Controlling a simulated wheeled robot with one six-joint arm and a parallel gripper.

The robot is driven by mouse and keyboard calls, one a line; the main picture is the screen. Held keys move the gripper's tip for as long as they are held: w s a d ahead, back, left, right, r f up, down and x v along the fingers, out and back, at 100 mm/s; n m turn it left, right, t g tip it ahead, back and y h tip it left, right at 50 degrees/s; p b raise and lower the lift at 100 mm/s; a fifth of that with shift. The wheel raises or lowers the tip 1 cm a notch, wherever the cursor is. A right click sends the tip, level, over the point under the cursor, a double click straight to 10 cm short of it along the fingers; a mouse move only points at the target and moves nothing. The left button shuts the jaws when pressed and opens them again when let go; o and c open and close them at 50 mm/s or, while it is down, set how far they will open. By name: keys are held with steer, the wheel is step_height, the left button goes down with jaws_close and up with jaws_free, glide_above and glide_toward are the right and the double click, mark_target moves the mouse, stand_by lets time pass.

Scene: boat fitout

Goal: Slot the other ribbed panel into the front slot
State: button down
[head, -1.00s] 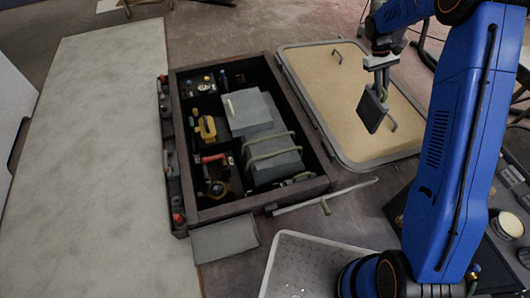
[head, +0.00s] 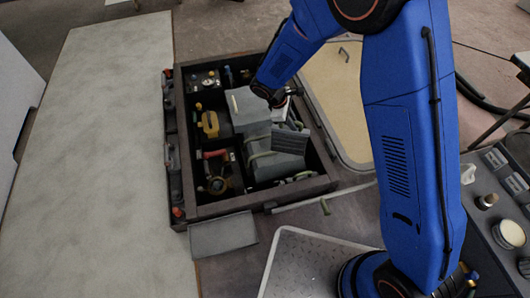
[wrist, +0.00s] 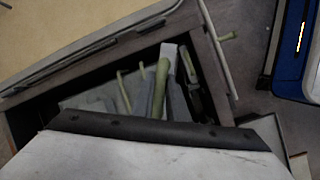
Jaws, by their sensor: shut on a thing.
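My gripper (head: 285,110) is shut on a dark grey ribbed panel (head: 291,141) in the head view. It holds the panel tilted over the right part of a dark open-topped box (head: 222,207), in front of the pale grey blocks there. The fingertips are largely hidden by the arm and the panel. In the wrist view, a pale surface with a dark edge fills the bottom; beyond it, the box interior shows a greenish handle (wrist: 162,84). I cannot make out the front slot clearly, nor whether the panel touches anything.
The box holds pale grey blocks (head: 250,107), a yellow part (head: 210,124) and a red-handled tool (head: 214,154) in compartments. A tan lid panel (head: 335,95) lies behind right. A grey plate (head: 224,236) lies in front. A pale board (head: 95,150) is at left.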

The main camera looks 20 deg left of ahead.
steer(key=s+a+f+n+t+y, duration=0.1)
steer(key=s+a+f+n, duration=0.2)
steer(key=s, duration=0.4)
steer(key=s+a+n+t+y, duration=0.15)
steer(key=s+a, duration=0.25)
steer(key=s, duration=0.4)
step_height(320, 180, down, 10)
steer(key=shift+w+n+g+h, duration=0.15)
steer(key=shift+n+g+h, duration=0.2)
steer(key=shift+n+h, duration=0.1)
